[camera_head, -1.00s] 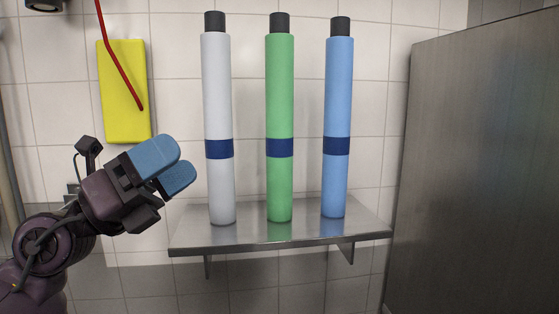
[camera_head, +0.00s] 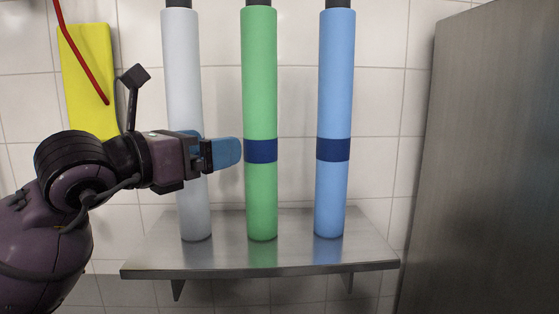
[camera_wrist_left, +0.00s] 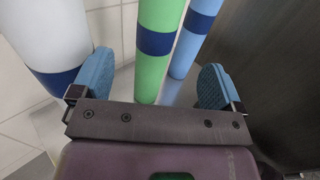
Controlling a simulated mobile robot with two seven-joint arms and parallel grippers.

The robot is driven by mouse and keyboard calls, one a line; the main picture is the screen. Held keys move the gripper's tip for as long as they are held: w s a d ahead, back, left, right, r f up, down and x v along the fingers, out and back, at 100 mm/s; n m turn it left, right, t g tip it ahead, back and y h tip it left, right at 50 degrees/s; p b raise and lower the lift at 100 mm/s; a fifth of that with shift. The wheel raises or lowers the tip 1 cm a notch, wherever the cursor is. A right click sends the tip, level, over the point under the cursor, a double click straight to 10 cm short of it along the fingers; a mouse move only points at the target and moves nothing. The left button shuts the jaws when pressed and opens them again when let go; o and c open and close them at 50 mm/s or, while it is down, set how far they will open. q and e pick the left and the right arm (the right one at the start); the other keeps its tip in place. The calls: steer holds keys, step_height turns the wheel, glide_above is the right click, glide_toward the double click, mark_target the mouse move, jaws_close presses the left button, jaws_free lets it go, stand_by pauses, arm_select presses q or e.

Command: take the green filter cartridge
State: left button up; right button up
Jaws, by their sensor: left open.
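The green filter cartridge (camera_head: 261,85) stands upright in the middle of a metal shelf (camera_head: 150,262), with a dark blue band below its mid-height. In the left wrist view the green cartridge (camera_wrist_left: 151,75) shows ahead, between the two blue fingertips but beyond them. My left gripper (camera_head: 228,152) is open and empty, level with the blue band and just left of the green cartridge. It hides part of the white cartridge (camera_head: 183,75) behind it. In the left wrist view the left gripper (camera_wrist_left: 155,85) has its fingers wide apart. My right gripper is not in view.
A blue cartridge (camera_head: 335,85) stands right of the green one; the white one stands left, close by the left finger in the wrist view. A metal cabinet side (camera_head: 490,160) closes off the right. A yellow panel (camera_head: 88,80) with a red cable hangs on the tiled wall.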

mark_target(247, 133)
arm_select(q)
steer(key=x, duration=0.6)
steer(key=shift+p, duration=0.3)
steer(key=shift+w+d+r, duration=0.2)
steer(key=shift+w+d, duration=0.1)
steer(key=shift+w, duration=0.1)
steer(key=p+x, duration=0.1)
steer(key=x, duration=0.2)
steer(key=shift+w+d+r, duration=0.1)
steer(key=shift+w+r, duration=0.05)
steer(key=shift+r, duration=0.05)
steer(key=shift+w+d+f, duration=0.15)
steer(key=shift+w+d, duration=0.2)
steer(key=shift+w, duration=0.05)
steer(key=shift+c, duration=0.4)
steer(key=c, duration=0.9)
jaws_close()
steer(key=shift+r, duration=0.2)
